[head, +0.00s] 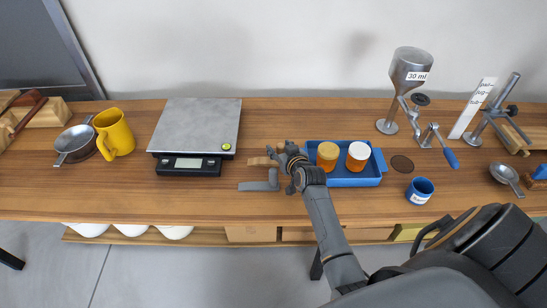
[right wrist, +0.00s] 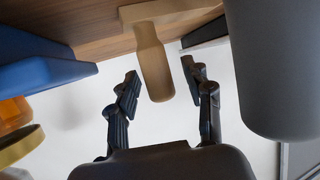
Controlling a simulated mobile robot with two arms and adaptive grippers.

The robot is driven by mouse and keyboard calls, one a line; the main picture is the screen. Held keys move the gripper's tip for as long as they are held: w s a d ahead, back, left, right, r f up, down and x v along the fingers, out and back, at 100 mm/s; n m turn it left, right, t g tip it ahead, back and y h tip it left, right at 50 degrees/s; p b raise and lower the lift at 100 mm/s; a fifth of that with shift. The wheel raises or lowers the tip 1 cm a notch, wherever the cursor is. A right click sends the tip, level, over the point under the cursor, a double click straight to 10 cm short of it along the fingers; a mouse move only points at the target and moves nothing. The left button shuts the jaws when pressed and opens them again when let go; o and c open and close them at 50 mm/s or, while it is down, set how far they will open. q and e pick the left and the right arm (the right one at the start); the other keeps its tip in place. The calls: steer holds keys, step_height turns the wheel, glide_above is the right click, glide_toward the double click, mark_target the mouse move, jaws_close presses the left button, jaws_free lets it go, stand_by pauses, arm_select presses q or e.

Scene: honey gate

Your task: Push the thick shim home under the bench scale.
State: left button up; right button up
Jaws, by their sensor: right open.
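The bench scale (head: 200,126) stands left of centre on the bench, with a grey plate, a black display front and a green bubble level at its front right corner. My right gripper (head: 283,155) is right of the scale. In the right wrist view my right gripper (right wrist: 165,85) is open, its fingers on either side of the rounded handle of a light wooden piece (right wrist: 152,62), with gaps visible. Part of that wooden piece (head: 261,161) shows left of the gripper in the head view. I cannot tell whether it is the thick shim. My left gripper is not in view.
A grey piece (head: 258,186) lies just in front of the wooden piece. A blue tray (head: 352,182) with two orange jars stands close right of my gripper. A yellow mug (head: 115,134) is left of the scale; a blue cup (head: 420,190) is farther right.

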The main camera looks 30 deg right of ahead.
jaws_close()
steer(key=shift+w+r, duration=0.1)
stand_by(0.4)
